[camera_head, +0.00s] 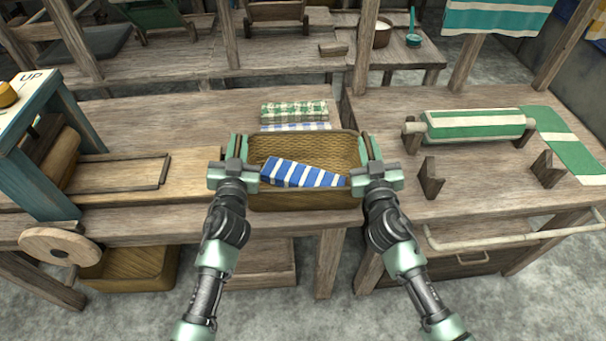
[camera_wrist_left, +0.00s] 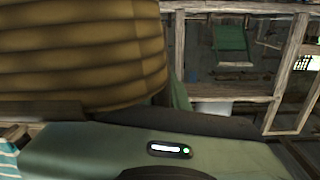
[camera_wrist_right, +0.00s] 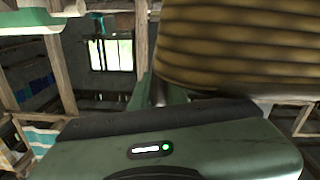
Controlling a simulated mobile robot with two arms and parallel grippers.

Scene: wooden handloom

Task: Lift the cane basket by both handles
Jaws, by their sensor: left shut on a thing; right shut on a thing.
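The cane basket (camera_head: 306,200) is woven and brown, near the front edge of the wooden table in the head view. A blue-and-white striped cloth (camera_head: 300,174) lies inside it. My left gripper (camera_head: 238,150) is shut on the basket's left handle, and my right gripper (camera_head: 370,150) is shut on its right handle. The handles are mostly hidden by the fingers. The basket's ribbed side fills the upper left of the left wrist view (camera_wrist_left: 80,55) and the upper right of the right wrist view (camera_wrist_right: 240,45). I cannot tell whether its base touches the table.
Folded green-and-white cloth (camera_head: 294,110) lies behind the basket. A wooden tray (camera_head: 120,172) is to the left. Another basket (camera_head: 128,265) sits under the table at left.

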